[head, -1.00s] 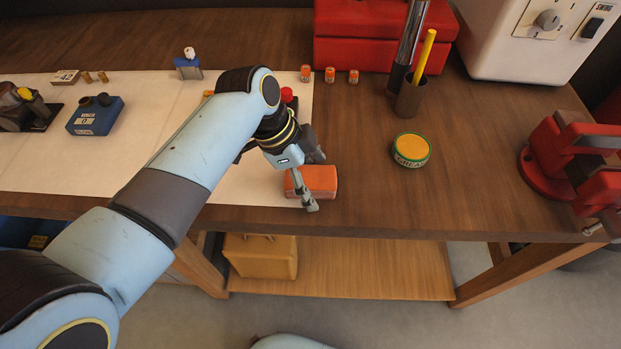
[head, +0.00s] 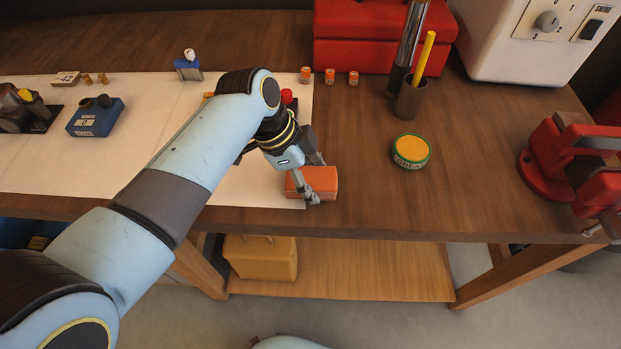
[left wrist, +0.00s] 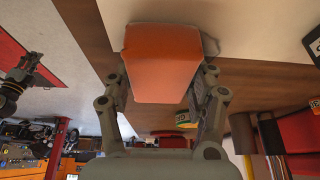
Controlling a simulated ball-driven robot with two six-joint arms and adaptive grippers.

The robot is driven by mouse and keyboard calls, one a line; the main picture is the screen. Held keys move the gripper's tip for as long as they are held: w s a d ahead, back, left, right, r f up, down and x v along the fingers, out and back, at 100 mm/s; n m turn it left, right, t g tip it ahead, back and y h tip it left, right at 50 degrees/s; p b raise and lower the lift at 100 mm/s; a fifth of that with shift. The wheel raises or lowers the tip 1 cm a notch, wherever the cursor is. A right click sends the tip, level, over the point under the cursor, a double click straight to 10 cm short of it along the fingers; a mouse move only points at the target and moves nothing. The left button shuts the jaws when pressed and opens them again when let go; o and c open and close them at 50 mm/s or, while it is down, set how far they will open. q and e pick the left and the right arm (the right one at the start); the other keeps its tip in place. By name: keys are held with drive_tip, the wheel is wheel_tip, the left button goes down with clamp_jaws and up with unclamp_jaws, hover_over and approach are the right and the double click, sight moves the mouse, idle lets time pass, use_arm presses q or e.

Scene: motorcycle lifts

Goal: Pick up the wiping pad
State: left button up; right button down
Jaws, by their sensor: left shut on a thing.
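The wiping pad (head: 322,180) is an orange block at the front edge of the bench, partly on the white mat's right end. My left gripper (head: 313,182) is closed around it, with one finger on its near side and the other behind it. In the left wrist view the orange pad (left wrist: 165,62) sits between the two fingers (left wrist: 160,100), which touch its sides. The pad appears to rest on the bench top; any gap beneath it cannot be told. My right gripper is not in view.
A green-rimmed tin (head: 411,151) and a brown cup (head: 410,98) with a yellow stick stand to the right. A red vise (head: 545,160) is at the far right. A red toolbox (head: 350,50) stands behind. A blue box (head: 95,117) lies on the white mat (head: 40,165).

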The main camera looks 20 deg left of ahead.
sight(311, 178)
use_arm(q)
drive_tip(key=shift+s+f, duration=0.25)
drive_tip(key=shift+s, duration=0.15)
drive_tip(key=r, duration=0.7)
drive_tip(key=r+b, duration=0.1)
drive_tip(key=r, duration=0.2)
drive_tip(key=shift+w+r, duration=0.3)
drive_tip(key=shift+r, duration=0.05)
